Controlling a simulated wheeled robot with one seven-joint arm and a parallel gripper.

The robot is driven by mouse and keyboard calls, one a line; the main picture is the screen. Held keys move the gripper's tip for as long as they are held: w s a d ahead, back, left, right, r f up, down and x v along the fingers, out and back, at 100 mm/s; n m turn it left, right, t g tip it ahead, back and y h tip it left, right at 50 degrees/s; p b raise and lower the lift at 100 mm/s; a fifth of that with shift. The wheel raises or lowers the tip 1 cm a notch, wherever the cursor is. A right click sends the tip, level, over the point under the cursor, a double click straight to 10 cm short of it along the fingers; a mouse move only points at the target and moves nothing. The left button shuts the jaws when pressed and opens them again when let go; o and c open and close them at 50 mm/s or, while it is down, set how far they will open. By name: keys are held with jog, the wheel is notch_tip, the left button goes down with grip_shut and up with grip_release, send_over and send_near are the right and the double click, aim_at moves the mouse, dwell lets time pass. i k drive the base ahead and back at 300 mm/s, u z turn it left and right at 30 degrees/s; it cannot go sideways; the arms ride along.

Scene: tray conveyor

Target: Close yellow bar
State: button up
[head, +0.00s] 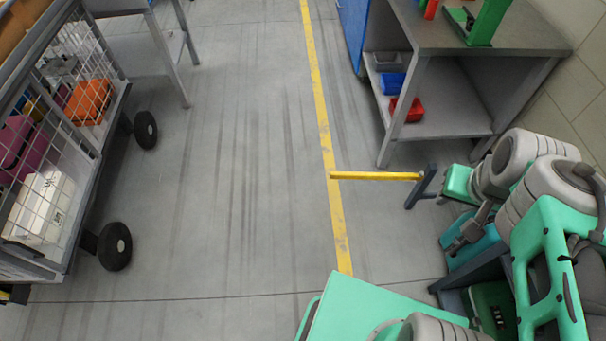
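The yellow bar (372,176) is a thin straight rod. It sticks out level to the left from a dark blue-grey bracket (423,188), and its free end lies over the yellow floor line in the picture. My green and grey arm is folded at the right side of the head view. A small dark grey part at its end, likely my gripper (468,232), shows just right of and below the bracket, apart from the bar. Its fingers are too small and partly hidden to tell whether they are open. Nothing is seen touching the bar.
A wire-sided cart (92,170) with colored items stands on black wheels at left. A grey workbench (450,125) with a lower shelf stands upper right, close above the bar. Another table (172,45) is at upper left. The grey floor between is clear.

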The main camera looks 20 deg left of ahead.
aim_at(335, 175)
jog(key=u, duration=1.3)
jog(key=i, duration=3.3)
jog(key=z, duration=4.05)
jog(key=k, duration=0.25)
jog(key=u, duration=2.6)
